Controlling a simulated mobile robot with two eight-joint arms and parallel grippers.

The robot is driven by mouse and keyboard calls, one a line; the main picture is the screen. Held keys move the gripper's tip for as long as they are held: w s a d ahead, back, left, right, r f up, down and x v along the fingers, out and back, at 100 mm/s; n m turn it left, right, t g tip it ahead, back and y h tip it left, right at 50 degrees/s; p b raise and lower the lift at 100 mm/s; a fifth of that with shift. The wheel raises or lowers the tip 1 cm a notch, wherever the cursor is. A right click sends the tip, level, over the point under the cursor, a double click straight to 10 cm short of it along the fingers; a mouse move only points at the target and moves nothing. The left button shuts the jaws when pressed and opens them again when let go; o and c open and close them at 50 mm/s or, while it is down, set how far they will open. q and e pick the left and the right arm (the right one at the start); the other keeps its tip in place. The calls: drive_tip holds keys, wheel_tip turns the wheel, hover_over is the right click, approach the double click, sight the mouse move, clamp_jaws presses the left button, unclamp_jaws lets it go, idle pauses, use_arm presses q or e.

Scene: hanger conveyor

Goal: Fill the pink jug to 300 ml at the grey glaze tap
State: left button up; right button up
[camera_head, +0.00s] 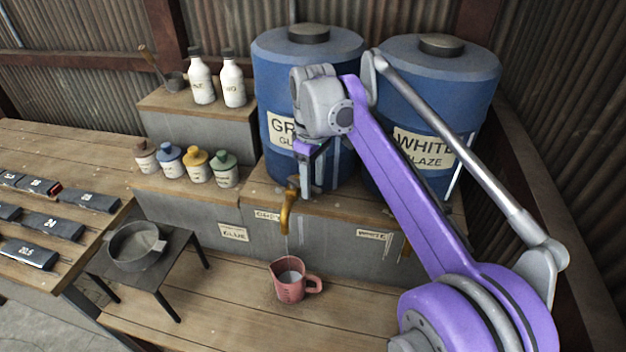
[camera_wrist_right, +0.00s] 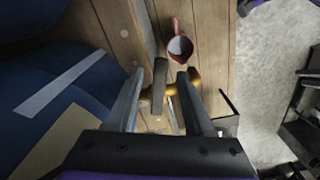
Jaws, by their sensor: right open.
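The pink jug (camera_head: 288,291) stands upright on the lower wooden shelf, below the brass grey glaze tap (camera_head: 286,214). A pale grey surface shows inside the jug; its level against any marks is too small to read. A thin pale line shows between the spout and the jug. My right gripper (camera_head: 314,186) is open just above the tap. In the right wrist view, its fingers (camera_wrist_right: 161,78) are on either side of a dark upright lever by the tap (camera_wrist_right: 194,77), with the jug (camera_wrist_right: 181,48) beyond. My left gripper is out of view.
The blue grey glaze barrel (camera_head: 268,85) and white glaze barrel (camera_head: 470,85) stand behind. A second tap (camera_head: 404,249) is to the right. Small bottles (camera_head: 198,166) stand left. A pan (camera_head: 137,246) sits on a dark stand. The shelf right of the jug is clear.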

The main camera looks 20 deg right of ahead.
sight(313, 188)
drive_tip(key=shift+r, duration=0.1)
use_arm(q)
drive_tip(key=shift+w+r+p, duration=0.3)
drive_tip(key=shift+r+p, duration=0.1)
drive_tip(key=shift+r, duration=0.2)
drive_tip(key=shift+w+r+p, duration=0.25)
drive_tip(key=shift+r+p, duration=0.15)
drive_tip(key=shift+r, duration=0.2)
use_arm(e)
wheel_tip(313, 188, up, 11)
drive_tip(key=shift+f, duration=0.2)
idle(3.9)
